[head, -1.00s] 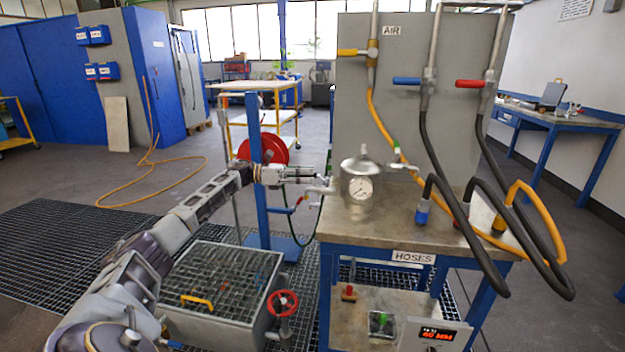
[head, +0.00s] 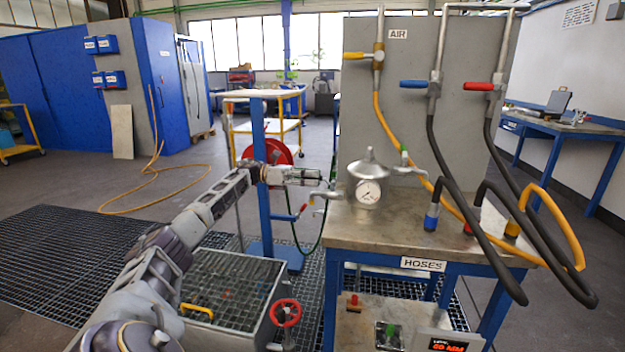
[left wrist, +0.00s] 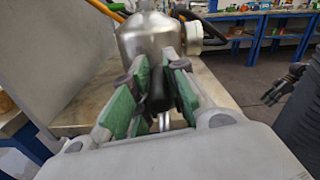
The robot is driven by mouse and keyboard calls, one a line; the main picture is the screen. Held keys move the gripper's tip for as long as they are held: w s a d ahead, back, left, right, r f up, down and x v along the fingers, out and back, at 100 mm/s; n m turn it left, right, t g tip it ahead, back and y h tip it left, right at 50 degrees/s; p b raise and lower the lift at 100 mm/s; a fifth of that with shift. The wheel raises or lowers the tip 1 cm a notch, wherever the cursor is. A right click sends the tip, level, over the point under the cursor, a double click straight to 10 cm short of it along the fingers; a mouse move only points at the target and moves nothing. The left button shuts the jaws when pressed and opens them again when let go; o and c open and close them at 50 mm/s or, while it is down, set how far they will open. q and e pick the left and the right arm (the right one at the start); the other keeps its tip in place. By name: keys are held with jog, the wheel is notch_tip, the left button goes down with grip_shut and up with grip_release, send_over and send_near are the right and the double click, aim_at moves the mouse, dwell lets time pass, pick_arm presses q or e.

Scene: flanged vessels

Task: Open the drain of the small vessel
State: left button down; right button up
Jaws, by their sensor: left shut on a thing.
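The small vessel (head: 372,168) is a shiny metal pot with a cone-shaped top and a round dial gauge (head: 368,191), standing on the bench's left end. A metal tap (head: 326,195) sticks out at its left side. My left gripper (head: 320,176) is level with the vessel, just left of it and by the tap. In the left wrist view, its green-padded fingers (left wrist: 158,95) are shut on a dark handle (left wrist: 160,92), with the vessel body (left wrist: 152,42) right behind. The handle's lower end is partly hidden by the fingers. A dark gripper (left wrist: 283,85), seemingly my right one, shows small there.
The bench (head: 400,232) carries black and orange hoses right of the vessel, below a grey panel (head: 420,90) with valve levers. A grated tank (head: 230,285) with a red handwheel (head: 286,313) stands lower left.

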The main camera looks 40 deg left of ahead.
pick_arm(q)
jog(key=c, duration=1.3)
grip_release()
jog(key=shift+a+r, duration=0.1)
jog(key=shift+r, duration=0.2)
jog(key=shift+c, duration=0.2)
jog(key=shift+w+f, duration=0.15)
jog(key=shift+w, duration=0.05)
jog(key=shift+s, duration=0.25)
jog(key=shift+a+f, duration=0.1)
jog(key=v, duration=1.1)
jog(key=shift+s+a, duration=0.2)
jog(key=shift+a, duration=0.15)
